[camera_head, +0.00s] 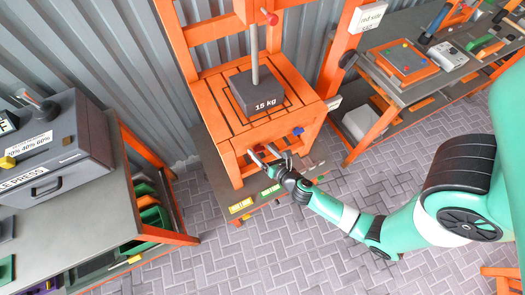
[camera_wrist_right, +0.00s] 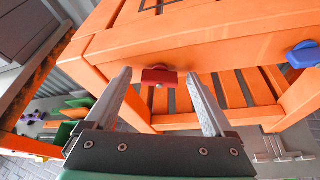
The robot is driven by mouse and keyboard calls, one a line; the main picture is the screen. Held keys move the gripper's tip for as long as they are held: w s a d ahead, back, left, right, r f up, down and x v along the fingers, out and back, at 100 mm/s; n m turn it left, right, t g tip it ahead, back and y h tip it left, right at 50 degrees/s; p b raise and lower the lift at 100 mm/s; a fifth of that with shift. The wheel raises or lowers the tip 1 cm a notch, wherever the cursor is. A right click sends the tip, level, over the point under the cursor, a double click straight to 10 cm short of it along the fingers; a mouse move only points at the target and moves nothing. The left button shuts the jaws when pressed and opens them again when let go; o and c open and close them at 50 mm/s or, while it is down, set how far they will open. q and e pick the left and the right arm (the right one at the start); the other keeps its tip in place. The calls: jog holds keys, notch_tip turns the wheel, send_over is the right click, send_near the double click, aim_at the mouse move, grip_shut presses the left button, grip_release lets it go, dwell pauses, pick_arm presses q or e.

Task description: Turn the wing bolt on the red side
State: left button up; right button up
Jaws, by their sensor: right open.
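The red wing bolt (camera_wrist_right: 159,77) sits on the front rail of an orange frame, with its wing roughly level. My right gripper (camera_wrist_right: 157,76) is open, and its two fingers stand on either side of the red bolt in the right wrist view, with gaps between. I cannot tell whether the tips reach as deep as the bolt. A blue wing bolt (camera_wrist_right: 303,55) is further right on the same rail, also in the head view (camera_head: 298,131). My left gripper is not in view.
A grey 15 kg block (camera_head: 257,92) with an upright rod rests on the orange frame (camera_head: 215,107). A dark case (camera_head: 75,140) stands on the left bench. The right bench (camera_head: 420,70) holds an orange device and tools. Paved floor is clear in front.

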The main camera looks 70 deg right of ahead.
jog(key=shift+c, duration=0.3)
jog(key=c, duration=1.3)
